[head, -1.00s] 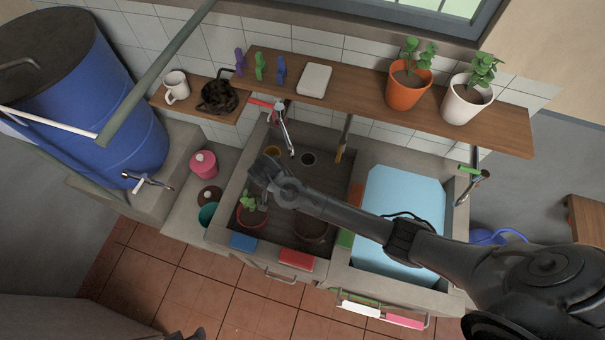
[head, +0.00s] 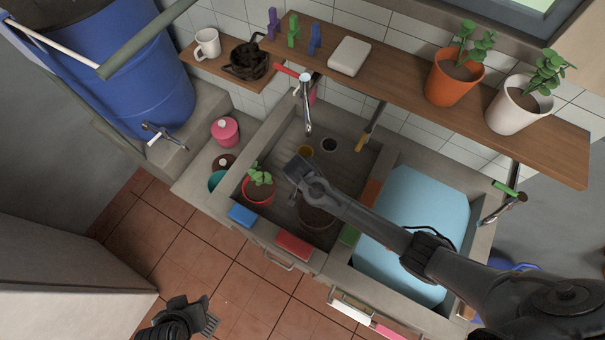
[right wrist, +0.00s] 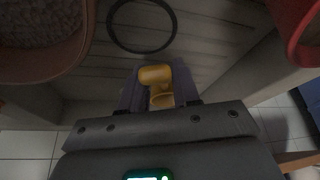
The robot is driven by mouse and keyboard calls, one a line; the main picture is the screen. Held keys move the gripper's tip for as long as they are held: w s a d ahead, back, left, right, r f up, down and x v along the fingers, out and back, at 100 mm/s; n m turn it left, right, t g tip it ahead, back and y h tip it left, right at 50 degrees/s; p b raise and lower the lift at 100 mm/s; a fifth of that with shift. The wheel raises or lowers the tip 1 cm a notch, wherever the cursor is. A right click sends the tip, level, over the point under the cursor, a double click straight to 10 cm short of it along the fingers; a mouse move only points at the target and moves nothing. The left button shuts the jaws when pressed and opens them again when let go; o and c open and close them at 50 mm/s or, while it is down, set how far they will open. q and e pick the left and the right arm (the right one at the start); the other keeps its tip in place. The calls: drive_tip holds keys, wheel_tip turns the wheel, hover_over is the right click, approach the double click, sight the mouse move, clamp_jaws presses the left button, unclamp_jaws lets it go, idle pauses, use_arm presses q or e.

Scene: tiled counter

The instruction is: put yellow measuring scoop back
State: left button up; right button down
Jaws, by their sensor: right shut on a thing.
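The yellow measuring scoop (right wrist: 157,82) is held between the fingers of my right gripper (right wrist: 160,92) in the right wrist view. The scoop's handle is mostly hidden by the fingers. My left gripper (head: 206,318) is at the lower left, over the floor and away from the counter; its jaw opening is unclear.
A red pot with a plant (head: 259,193) and a brown pot (head: 316,213) stand in the basin near my right gripper. A tap (head: 306,115) rises behind it. A dark ring (right wrist: 142,25) lies below. The shelf (head: 395,100) holds pots and clips; a blue sheet (head: 425,220) fills the right basin.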

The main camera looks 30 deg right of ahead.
drive_tip(key=shift+f, duration=1.25)
drive_tip(key=shift+f, duration=0.1)
drive_tip(key=shift+f, duration=0.1)
drive_tip(key=c, duration=0.8)
unclamp_jaws()
